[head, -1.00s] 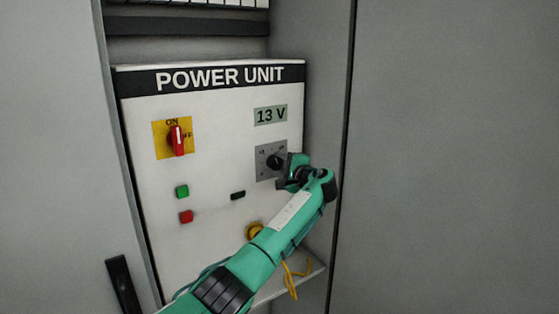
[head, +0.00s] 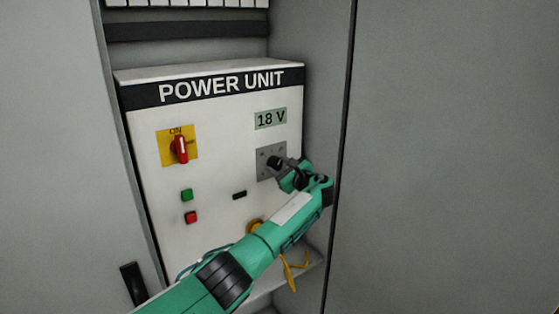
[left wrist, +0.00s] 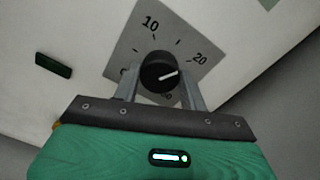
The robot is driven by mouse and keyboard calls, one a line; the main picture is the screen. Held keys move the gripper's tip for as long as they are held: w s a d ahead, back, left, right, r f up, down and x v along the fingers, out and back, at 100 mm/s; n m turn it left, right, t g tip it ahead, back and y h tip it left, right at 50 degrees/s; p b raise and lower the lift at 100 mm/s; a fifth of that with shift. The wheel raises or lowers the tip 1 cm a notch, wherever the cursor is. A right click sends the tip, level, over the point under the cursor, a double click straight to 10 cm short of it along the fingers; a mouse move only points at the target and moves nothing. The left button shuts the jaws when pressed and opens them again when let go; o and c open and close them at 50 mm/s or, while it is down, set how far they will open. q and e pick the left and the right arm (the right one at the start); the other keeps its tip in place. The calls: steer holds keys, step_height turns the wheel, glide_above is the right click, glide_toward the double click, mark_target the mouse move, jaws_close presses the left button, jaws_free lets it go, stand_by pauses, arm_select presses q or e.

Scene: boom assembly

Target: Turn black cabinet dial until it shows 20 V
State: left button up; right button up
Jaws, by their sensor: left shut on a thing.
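The black dial (left wrist: 159,73) sits on a grey plate on the white power unit (head: 215,125). In the left wrist view its white pointer line points right and slightly up, a little short of the 20 mark. The display (head: 271,119) above the dial reads 18 V. My left gripper (head: 277,164) is shut on the dial, with one finger on each side of it; it also shows in the left wrist view (left wrist: 160,88). My right gripper is not in view.
A red switch (head: 180,149) on a yellow plate points to ON. Below it are a green button (head: 187,195) and a red button (head: 191,217). Cabinet walls (head: 325,80) stand close to the right of the unit.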

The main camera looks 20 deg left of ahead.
arm_select(q)
steer(key=shift+f+m+p, duration=0.15)
steer(key=shift+m+p, duration=0.75)
steer(key=shift+m, duration=0.5)
steer(key=o, duration=1)
